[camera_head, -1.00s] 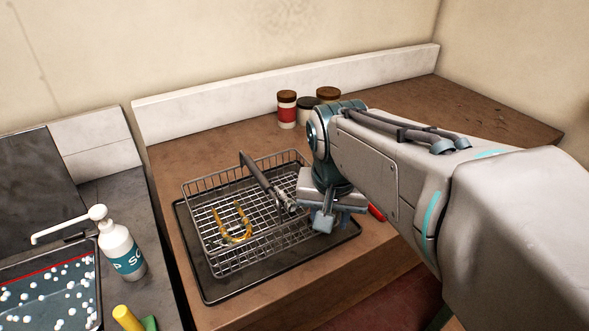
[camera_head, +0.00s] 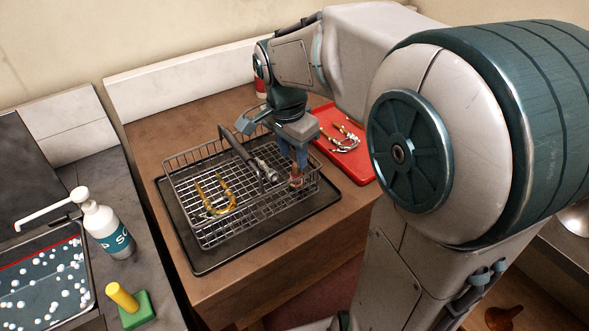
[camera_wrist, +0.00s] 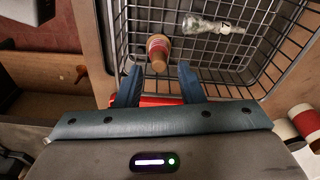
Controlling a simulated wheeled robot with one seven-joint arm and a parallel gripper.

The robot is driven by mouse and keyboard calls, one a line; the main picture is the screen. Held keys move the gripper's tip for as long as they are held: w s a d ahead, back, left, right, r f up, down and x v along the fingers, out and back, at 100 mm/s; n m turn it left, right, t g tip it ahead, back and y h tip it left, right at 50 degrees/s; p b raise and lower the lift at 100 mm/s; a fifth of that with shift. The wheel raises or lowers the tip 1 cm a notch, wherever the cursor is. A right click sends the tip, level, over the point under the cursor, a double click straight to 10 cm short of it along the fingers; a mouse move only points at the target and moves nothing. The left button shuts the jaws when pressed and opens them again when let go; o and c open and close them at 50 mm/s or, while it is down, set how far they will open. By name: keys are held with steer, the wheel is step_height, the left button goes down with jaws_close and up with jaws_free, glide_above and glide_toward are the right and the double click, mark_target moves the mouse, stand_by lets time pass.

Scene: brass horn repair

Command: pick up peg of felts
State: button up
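The peg of felts (camera_wrist: 158,48), a small brown peg with pinkish and tan bands, is in the wire basket near one wall in the wrist view. In the head view it shows as a small reddish-brown thing (camera_head: 296,180) at the basket's right side. My gripper (camera_wrist: 160,68) points down over it with its two blue fingers apart, and the peg shows between and just beyond the fingertips. I cannot tell whether a finger touches it. In the head view my gripper (camera_head: 293,166) is over the basket's right part.
The wire basket (camera_head: 212,242) stands on a dark tray (camera_head: 200,265) and holds a yellow brass U-shaped tube (camera_head: 218,205) and a grey metal part (camera_head: 236,148). A red tray (camera_head: 350,165) with metal pieces lies to the right. A soap bottle (camera_head: 105,228) stands left.

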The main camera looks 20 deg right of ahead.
mark_target(297, 170)
steer(key=shift+w+d+f+p, duration=0.1)
steer(key=shift+d+f+p, duration=0.05)
steer(key=shift+f, duration=0.85)
steer(key=shift+w+d+f+p, duration=0.1)
steer(key=shift+d+f, duration=0.1)
steer(key=shift+f, duration=0.85)
steer(key=shift+d+f+p, duration=0.15)
steer(key=shift+f, duration=0.85)
steer(key=c, duration=0.7)
